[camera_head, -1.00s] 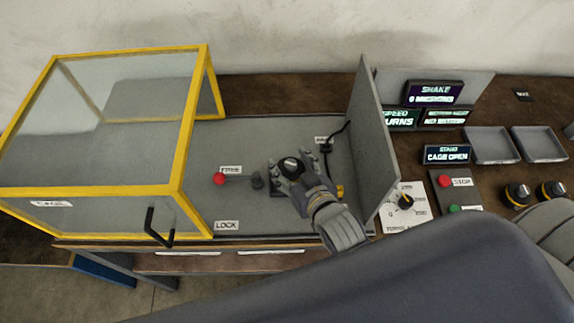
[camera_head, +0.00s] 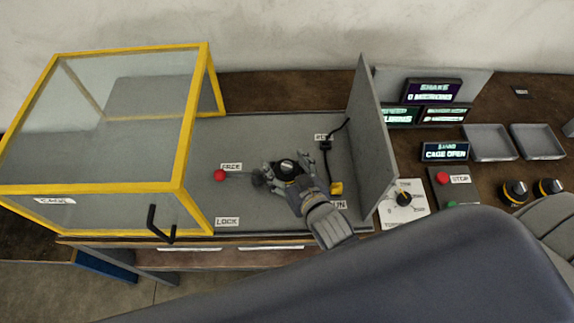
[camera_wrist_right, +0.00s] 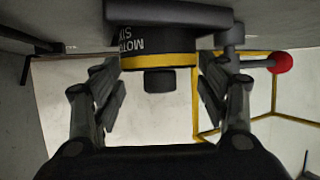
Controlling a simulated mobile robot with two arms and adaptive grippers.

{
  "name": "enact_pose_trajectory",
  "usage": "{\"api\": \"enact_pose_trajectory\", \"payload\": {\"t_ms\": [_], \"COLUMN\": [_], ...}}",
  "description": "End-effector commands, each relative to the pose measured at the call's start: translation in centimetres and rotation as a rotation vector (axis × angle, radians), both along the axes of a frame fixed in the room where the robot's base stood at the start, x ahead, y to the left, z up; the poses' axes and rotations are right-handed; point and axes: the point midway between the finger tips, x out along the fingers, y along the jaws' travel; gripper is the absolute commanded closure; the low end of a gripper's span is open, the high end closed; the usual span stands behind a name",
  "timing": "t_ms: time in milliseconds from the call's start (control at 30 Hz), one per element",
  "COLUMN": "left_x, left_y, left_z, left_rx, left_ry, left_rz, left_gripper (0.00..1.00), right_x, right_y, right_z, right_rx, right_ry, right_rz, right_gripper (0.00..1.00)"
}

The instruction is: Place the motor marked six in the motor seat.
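The motor marked six (camera_wrist_right: 158,42) is a dark cylinder with a yellow band and a short shaft end. In the wrist view its wide end meets a dark grey block at the deck, which appears to be the motor seat; the exact fit is hidden. The motor also shows from above as a dark round cap (camera_head: 287,167) in the head view. My right gripper (camera_head: 296,160) is around the motor, with its fingers spread on both sides. In the wrist view the right fingers (camera_wrist_right: 158,95) stand apart from the motor. My left gripper is not in view.
A red-knobbed lever (camera_head: 220,175) stands by the FREE label, with LOCK below. The yellow-framed cage (camera_head: 187,130) is at left; the display reads CAGE OPEN (camera_head: 446,152). A grey upright panel (camera_head: 372,140) and a yellow plug (camera_head: 336,188) are to the right.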

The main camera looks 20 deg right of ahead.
Motion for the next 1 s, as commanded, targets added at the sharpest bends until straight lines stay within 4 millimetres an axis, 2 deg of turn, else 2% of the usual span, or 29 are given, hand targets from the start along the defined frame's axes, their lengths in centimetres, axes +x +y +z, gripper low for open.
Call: {"api": "enact_pose_trajectory", "payload": {"t_ms": [400, 467, 1000], "left_x": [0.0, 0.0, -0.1], "left_y": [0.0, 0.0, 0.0], "left_z": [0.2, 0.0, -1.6], "left_rx": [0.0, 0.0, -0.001], "left_ry": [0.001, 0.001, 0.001], "left_rz": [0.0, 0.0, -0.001], "left_gripper": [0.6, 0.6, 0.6], "right_x": [0.0, -0.5, -9.0], "right_y": [0.0, 0.0, -1.0], "right_z": [0.4, 0.3, 3.7], "right_rx": [0.0, 0.0, 0.0], "right_ry": [-0.001, 0.001, 0.003], "right_rz": [0.0, 0.0, 0.0], "right_gripper": [0.23, 0.23, 0.23]}}
